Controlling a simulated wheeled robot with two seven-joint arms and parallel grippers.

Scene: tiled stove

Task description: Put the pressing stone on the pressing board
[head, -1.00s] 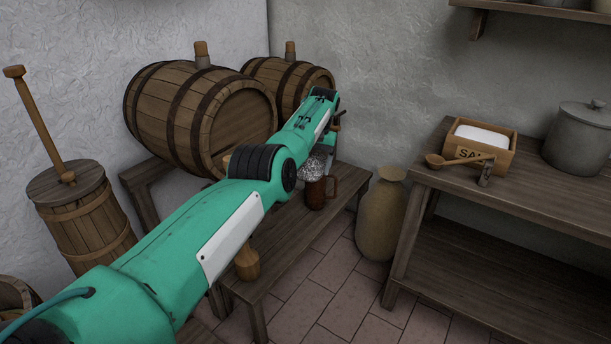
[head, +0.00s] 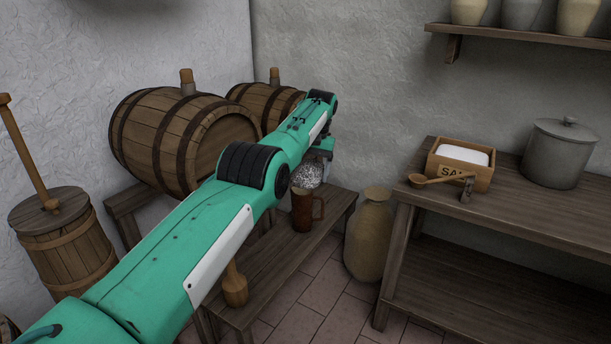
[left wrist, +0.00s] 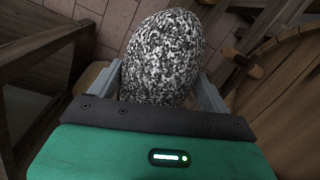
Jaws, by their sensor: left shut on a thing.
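The pressing stone, a rounded black-and-white speckled stone, is held in my left gripper (head: 322,160). In the head view the stone (head: 307,176) shows just below the end of my left arm, above and behind the brown mug, partly covered by the arm. In the left wrist view the stone (left wrist: 163,55) fills the space between the two grey fingers of the gripper (left wrist: 160,88), one on each side. I cannot make out a pressing board in either view. My right gripper is not in view.
A brown mug (head: 303,212) stands on the low bench (head: 275,262) below the stone. Barrels (head: 185,140) are at the left. A tall jar (head: 370,240) stands on the floor. The right table (head: 520,208) holds a salt box (head: 482,180), wooden spoon and lidded pot (head: 556,155).

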